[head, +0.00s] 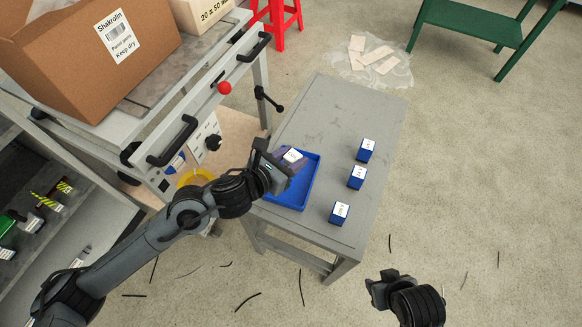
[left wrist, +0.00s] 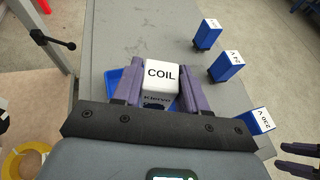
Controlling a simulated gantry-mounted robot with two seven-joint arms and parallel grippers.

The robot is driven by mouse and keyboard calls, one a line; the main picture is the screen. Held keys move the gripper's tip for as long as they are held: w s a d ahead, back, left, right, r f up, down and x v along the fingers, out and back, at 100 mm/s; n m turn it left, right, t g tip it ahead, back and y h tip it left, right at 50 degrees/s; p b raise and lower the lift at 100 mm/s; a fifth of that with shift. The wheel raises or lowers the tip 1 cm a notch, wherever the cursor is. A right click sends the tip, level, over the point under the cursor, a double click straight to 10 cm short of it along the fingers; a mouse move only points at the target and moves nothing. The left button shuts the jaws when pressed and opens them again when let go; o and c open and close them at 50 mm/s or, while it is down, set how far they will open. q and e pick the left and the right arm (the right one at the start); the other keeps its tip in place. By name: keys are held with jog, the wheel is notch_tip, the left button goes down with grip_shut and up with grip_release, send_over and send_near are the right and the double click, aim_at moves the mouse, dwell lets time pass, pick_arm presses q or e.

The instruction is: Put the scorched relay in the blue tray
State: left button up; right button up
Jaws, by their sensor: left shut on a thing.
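My left gripper (head: 288,165) is shut on a relay (head: 292,155) over the blue tray (head: 294,197). In the left wrist view the relay (left wrist: 160,74) sits between the purple fingers (left wrist: 158,88), its white face reading COIL, with a dark patch along its lower edge. The tray (left wrist: 113,76) shows partly behind it; I cannot tell whether the relay touches the tray. My right gripper (head: 378,287) is at the lower right of the head view, away from the table. Its dark fingers (left wrist: 298,160) stand apart and empty in the left wrist view.
Three blue relays with white tops (head: 366,150) (head: 357,176) (head: 340,212) stand in a row right of the tray on the grey table (head: 330,105). A cabinet with black handles (head: 172,140) and a cardboard box (head: 95,60) are at left. Cable scraps lie on the floor.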

pick_arm(q)
jog(key=shift+w+a+f, duration=0.1)
jog(key=shift+w+f, duration=0.05)
jog(key=shift+f, duration=0.2)
jog(key=shift+f+b, duration=1.05)
jog(key=shift+f, duration=0.65)
jog(key=shift+f, duration=0.1)
jog(key=shift+f+b, duration=0.15)
jog(key=shift+b, duration=0.15)
jog(key=o, duration=1.1)
jog(key=shift+r, duration=0.2)
